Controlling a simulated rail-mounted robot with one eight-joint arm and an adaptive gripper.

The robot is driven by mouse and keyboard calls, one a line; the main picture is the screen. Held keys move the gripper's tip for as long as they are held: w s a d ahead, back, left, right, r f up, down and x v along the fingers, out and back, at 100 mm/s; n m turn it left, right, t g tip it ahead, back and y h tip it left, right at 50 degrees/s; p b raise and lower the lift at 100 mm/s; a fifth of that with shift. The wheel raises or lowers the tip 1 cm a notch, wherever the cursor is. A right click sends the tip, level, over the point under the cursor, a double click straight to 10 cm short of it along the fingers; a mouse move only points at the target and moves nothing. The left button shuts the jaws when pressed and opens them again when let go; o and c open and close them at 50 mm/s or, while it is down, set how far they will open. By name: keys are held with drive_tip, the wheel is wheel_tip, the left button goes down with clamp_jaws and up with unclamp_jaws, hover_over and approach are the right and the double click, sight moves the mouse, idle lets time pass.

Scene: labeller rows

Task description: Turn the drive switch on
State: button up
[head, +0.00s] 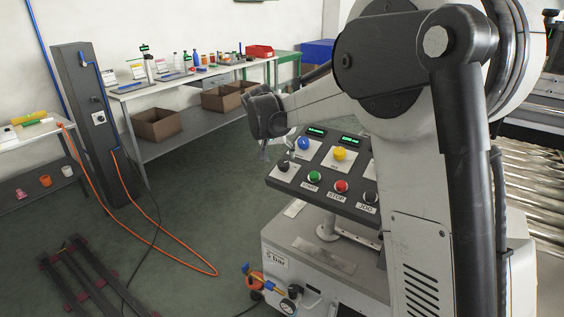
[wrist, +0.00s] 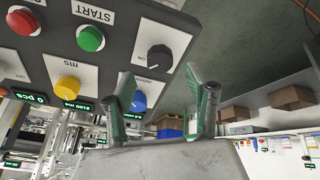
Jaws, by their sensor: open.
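The control panel (head: 320,188) slopes on top of the grey machine. A black rotary knob on a white plate, likely the drive switch (head: 283,165), sits at its near left corner, beside the green START button (head: 314,177). My gripper (wrist: 166,82) is open and empty. In the head view my gripper (head: 268,148) is small and partly unclear, just above the panel's left edge.
Blue (head: 303,143) and yellow (head: 339,154) knobs, a red STOP button (head: 341,186) and a black JOG button (head: 370,197) are close by. A grey post (head: 82,120) and a shelf table (head: 185,80) stand left. An orange hose (head: 150,245) lies on open floor.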

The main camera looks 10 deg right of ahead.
drive_tip(key=v, duration=0.6)
drive_tip(key=shift+s+a+r, duration=0.1)
drive_tip(key=s+d+r+n+t+y, duration=0.1)
drive_tip(key=s+d+r, duration=0.1)
drive_tip(key=s, duration=0.9)
drive_tip(key=s+d+r+n+y, duration=0.1)
drive_tip(key=s+d+r, duration=0.1)
drive_tip(key=s, duration=0.9)
drive_tip(key=s+f, duration=0.3)
drive_tip(key=s, duration=0.6)
drive_tip(key=s+f+n+t+y, duration=0.1)
drive_tip(key=s+f, duration=0.3)
drive_tip(key=s, duration=0.5)
drive_tip(key=shift+t, duration=0.3)
